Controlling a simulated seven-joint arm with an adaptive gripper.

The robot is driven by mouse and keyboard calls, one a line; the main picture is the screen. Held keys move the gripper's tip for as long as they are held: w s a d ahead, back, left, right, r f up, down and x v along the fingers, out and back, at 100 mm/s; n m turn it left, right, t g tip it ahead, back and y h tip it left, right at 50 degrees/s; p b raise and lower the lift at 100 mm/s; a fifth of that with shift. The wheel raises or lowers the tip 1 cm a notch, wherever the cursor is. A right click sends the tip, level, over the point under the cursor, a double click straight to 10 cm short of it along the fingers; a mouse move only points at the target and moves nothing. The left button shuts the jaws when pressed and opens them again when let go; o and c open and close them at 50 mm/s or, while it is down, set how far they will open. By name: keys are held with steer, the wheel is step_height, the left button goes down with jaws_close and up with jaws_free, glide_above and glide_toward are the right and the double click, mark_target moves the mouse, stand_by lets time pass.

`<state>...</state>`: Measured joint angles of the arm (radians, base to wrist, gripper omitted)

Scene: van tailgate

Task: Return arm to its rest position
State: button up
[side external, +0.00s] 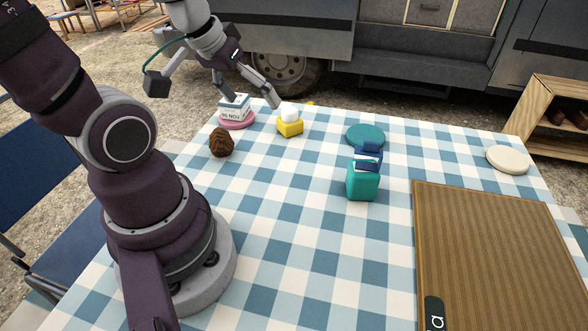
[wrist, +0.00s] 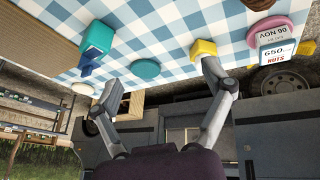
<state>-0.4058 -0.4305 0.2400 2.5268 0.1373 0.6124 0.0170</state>
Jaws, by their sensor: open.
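My gripper (side external: 213,88) is open and empty, raised over the far left part of the table. Its two fingers are spread wide in the wrist view (wrist: 161,78), with nothing between them. In the side view, one fingertip appears close to a yellow block (side external: 290,128) with a white rounded piece on top. The wrist view shows the yellow block (wrist: 203,48) just beyond one fingertip; I cannot tell the exact gap.
The checkered table (side external: 290,230) holds a white labelled box (side external: 235,106) on a pink disc (side external: 238,124), a brown pinecone-like object (side external: 221,142), a teal disc (side external: 365,134), a teal container (side external: 362,183), a cream disc (side external: 507,159) and a ribbed brown board (side external: 500,260). The van (side external: 340,45) stands behind.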

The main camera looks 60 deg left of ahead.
steer(key=s+d+r+m, duration=0.1)
steer(key=d+r+m, duration=0.3)
steer(key=d+m, duration=0.2)
steer(key=shift+d+h, duration=0.4)
steer(key=shift+d, duration=0.85)
